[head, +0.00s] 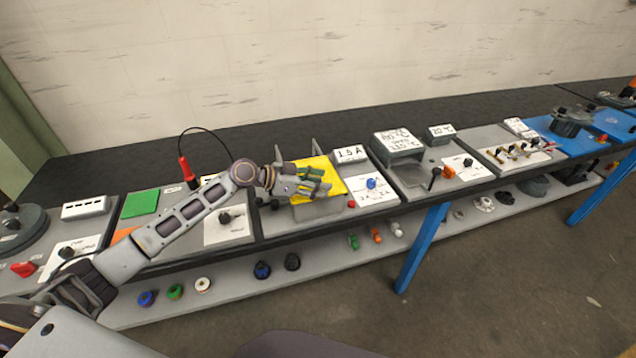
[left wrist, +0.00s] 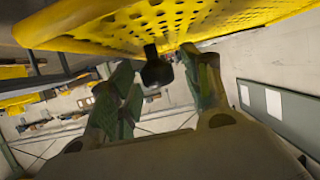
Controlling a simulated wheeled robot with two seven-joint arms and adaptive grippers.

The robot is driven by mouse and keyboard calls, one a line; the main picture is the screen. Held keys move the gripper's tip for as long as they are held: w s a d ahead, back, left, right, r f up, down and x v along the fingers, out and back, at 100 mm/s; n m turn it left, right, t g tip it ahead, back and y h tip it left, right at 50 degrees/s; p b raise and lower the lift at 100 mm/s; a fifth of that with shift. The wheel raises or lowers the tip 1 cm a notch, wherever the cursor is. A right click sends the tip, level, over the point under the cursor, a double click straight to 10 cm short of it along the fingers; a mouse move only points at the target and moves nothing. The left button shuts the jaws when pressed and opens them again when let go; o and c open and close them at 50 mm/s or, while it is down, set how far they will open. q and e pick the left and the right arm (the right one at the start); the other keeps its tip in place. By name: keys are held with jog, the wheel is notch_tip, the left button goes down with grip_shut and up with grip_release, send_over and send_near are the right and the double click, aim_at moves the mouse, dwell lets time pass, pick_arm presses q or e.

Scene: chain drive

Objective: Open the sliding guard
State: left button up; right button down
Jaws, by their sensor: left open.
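The sliding guard (head: 330,172) is a yellow panel on the bench station in front of my left gripper; in the left wrist view it is a yellow perforated sheet (left wrist: 190,22) across the top. A dark round-ended knob (left wrist: 156,70) hangs below the sheet, between the fingers in that picture. My left gripper (head: 312,188) is at the yellow guard, covering part of it. Its fingers (left wrist: 160,100) are apart, one on each side of the knob; I cannot tell whether they touch it. My right gripper is not seen.
A white panel with a blue knob (head: 371,183) and a 1.5 A display (head: 350,154) stand right of the guard. A red probe (head: 187,169) with a black cable stands to the left. A lower shelf (head: 330,255) holds small coloured parts.

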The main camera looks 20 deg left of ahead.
pick_arm(q)
grip_shut()
jog(key=shift+w, duration=0.1)
dwell(0.4)
